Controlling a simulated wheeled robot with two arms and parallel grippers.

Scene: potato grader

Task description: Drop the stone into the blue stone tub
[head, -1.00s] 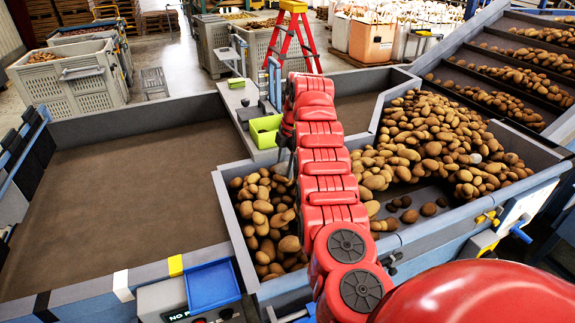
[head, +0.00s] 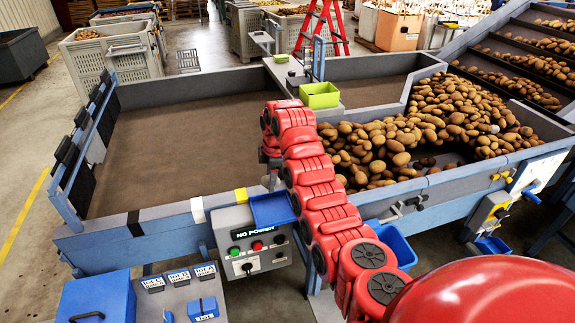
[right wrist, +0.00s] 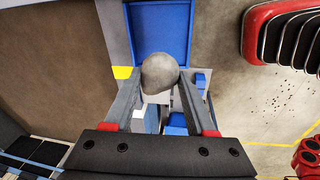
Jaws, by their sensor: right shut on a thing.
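The stone (right wrist: 160,73) is a grey, rounded lump between the two fingers of my right gripper (right wrist: 159,85) in the right wrist view. The gripper is shut on it. The blue stone tub (right wrist: 162,28) is a square blue tray; the stone overlaps its lower edge in that view. In the head view the tub (head: 272,210) hangs at the machine's near rim, above the control box. My right gripper (head: 270,180) is just above and behind it there, partly hidden by my red arm. The stone cannot be made out in the head view. My left gripper is not in view.
A control box (head: 250,245) reading "NO POWER" sits below the tub. An empty brown belt (head: 180,150) lies left and potatoes (head: 420,130) lie right. A green tub (head: 320,95) stands behind my arm. Another blue bin (head: 398,247) is lower right.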

